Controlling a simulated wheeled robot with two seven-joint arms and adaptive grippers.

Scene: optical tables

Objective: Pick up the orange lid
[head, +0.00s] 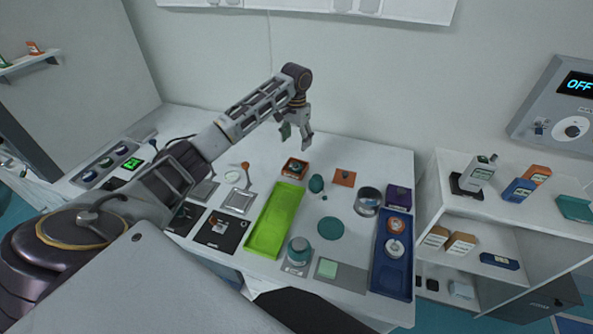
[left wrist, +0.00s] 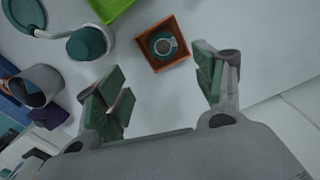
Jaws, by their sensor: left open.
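The orange lid (head: 344,177) looks like a flat orange square with a small dark knob, lying on the white table right of the egg-shaped teal thing. In the left wrist view an orange patch (left wrist: 125,104), probably this lid, is mostly hidden behind one finger. My left gripper (head: 297,134) is open and empty, above the back of the table and left of the lid. In the left wrist view its green-padded fingers (left wrist: 160,80) are spread apart. My right gripper is not in view.
An open orange box (head: 294,168) with a round thing inside lies near the gripper. A teal egg-shaped thing (head: 316,183), a metal cup (head: 367,201), a lime green tray (head: 265,240) and a blue tray (head: 391,277) stand around. The back strip of table is clear.

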